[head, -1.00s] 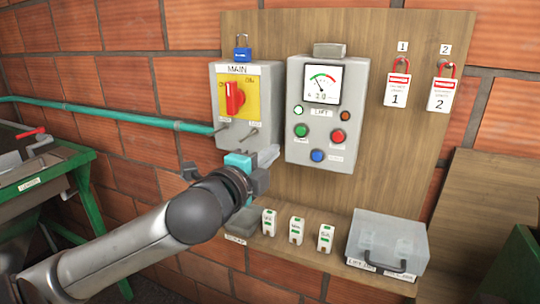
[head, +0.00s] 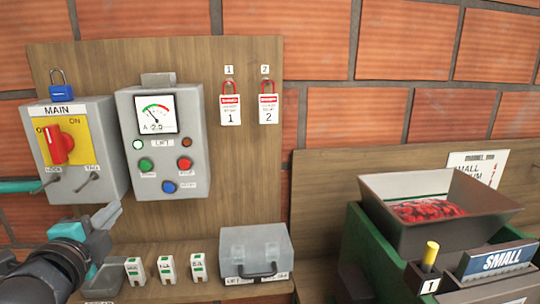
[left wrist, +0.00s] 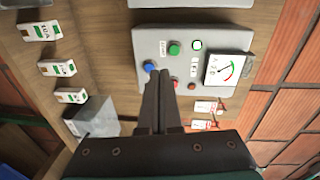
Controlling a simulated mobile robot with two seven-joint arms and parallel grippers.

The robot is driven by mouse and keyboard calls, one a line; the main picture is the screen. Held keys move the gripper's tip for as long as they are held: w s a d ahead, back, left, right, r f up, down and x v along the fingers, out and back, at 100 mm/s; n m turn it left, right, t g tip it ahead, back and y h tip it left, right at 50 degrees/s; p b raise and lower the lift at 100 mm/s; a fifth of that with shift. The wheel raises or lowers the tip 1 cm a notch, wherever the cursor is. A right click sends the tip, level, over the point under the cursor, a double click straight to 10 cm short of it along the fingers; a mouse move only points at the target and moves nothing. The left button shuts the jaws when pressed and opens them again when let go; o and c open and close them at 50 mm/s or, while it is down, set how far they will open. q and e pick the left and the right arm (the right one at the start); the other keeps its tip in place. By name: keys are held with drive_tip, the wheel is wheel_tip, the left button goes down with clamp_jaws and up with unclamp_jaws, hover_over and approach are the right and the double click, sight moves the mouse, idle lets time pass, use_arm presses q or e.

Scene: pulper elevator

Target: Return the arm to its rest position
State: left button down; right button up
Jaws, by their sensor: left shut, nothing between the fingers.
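My left gripper (head: 108,214) is at the lower left of the head view, in front of the wooden panel (head: 235,180) and below the MAIN box. Its fingers are together and empty. In the left wrist view the shut fingers (left wrist: 158,85) point toward the grey lift control box (left wrist: 205,50), with its buttons and gauge beyond the tips. The control box (head: 160,140) hangs on the panel in the head view, right of the MAIN box (head: 80,150) with its red switch (head: 58,144). I cannot tell the exact gap to the panel. My right gripper is not in view.
Small white labelled blocks (head: 165,270) and a clear lidded case (head: 255,252) sit on the shelf below. Two red-and-white tags (head: 230,108) hang on the panel. At right stands a hopper (head: 440,205) with red contents, above a green machine marked SMALL.

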use_arm(q)
drive_tip(key=s+d+f+n+g, duration=0.2)
drive_tip(key=s+f+n+g, duration=0.15)
drive_tip(key=f, duration=0.55)
drive_tip(key=s+d+f+n+g, duration=0.25)
drive_tip(key=s+f+n, duration=0.2)
drive_tip(key=f, duration=0.45)
drive_tip(key=s+d+f+n+g+h, duration=0.3)
drive_tip(key=s+d+f+n+g, duration=0.3)
drive_tip(key=s+d+f, duration=0.7)
drive_tip(key=s+a+f+m+g+b, duration=0.1)
drive_tip(key=s+f+b, duration=0.1)
drive_tip(key=f, duration=1.1)
drive_tip(key=s+a+f+g+b, duration=0.1)
drive_tip(key=f+b, duration=0.2)
drive_tip(key=f, duration=1)
drive_tip(key=s+a+f+g+b, duration=0.1)
drive_tip(key=s+a+f+b, duration=0.1)
drive_tip(key=s+f, duration=1.3)
wheel_tip(320, 180, down, 3)
drive_tip(key=shift+s+a+r+b, duration=0.2)
drive_tip(key=shift+s+a+b, duration=0.1)
drive_tip(key=shift+b, duration=0.6)
